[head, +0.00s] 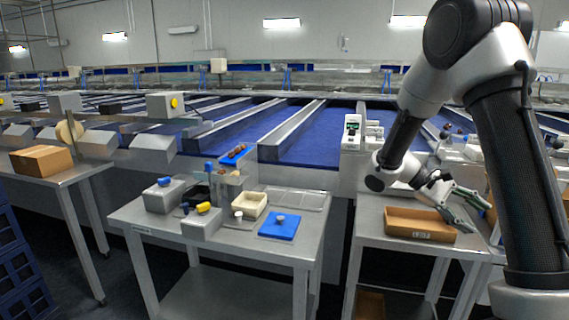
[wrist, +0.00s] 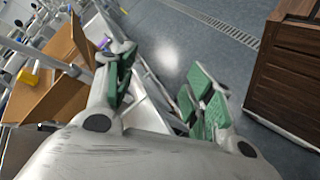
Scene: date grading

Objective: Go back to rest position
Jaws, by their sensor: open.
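My gripper (head: 466,207) is at the right of the head view, at the end of my raised and bent arm. It is open and its fingers point to the right and slightly down. It is above and beside the right end of a brown cardboard tray (head: 420,224) on the right-hand steel table. In the wrist view my gripper (wrist: 165,92) shows its green-padded fingers spread apart with nothing between them. Behind them are the grey floor and a table edge. The cardboard tray (wrist: 62,98) is at the left there. I cannot tell whether a finger touches it.
A middle steel table (head: 140,228) carries a blue lid or board (head: 280,226), a cream bin (head: 250,205) and grey boxes. A cardboard box (head: 41,160) is on the left table. Blue conveyor lanes (head: 300,135) run behind. A dark brown cabinet (wrist: 285,80) stands right in the wrist view.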

